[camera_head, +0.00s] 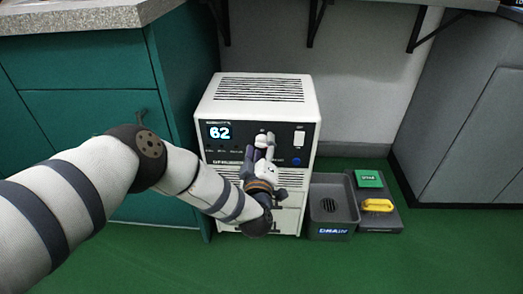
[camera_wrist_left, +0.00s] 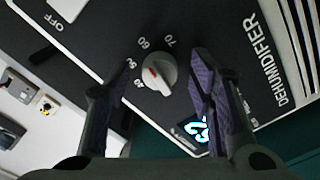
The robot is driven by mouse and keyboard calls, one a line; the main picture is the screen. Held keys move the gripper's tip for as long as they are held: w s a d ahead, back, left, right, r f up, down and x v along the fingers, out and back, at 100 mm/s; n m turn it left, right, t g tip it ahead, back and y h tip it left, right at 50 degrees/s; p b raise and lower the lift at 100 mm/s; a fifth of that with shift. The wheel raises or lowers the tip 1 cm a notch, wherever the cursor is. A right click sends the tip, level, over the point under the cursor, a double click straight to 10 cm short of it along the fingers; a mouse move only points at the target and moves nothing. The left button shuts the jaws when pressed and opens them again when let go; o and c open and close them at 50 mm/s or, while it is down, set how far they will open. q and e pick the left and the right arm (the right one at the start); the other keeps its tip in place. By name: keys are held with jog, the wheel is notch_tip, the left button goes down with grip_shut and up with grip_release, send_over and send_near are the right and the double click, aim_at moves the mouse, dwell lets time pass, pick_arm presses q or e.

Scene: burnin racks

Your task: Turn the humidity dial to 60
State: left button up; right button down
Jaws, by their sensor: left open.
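The dehumidifier (camera_head: 256,92) is a white cabinet with a dark front panel and a lit display (camera_head: 219,132) reading 62. The humidity dial (camera_wrist_left: 163,74) is a round pale knob with a red mark on its left side. Printed numbers including 50, 60 and 70 curve around it; the red mark points toward the lower numbers, near 50. My left gripper (camera_wrist_left: 165,66) is open, with one dark finger on either side of the dial. I cannot tell whether either finger touches it. In the head view my left gripper (camera_head: 258,158) covers part of the panel. My right gripper is not in view.
A grey drain bin (camera_head: 334,222) stands on the green floor right of the dehumidifier. Beside it a grey tray (camera_head: 389,222) carries a green block (camera_head: 368,179) and a yellow handle-like item (camera_head: 377,205). A green cabinet (camera_head: 85,120) stands close on the left.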

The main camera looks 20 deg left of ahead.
pick_arm(q)
jog(key=v, duration=1.2)
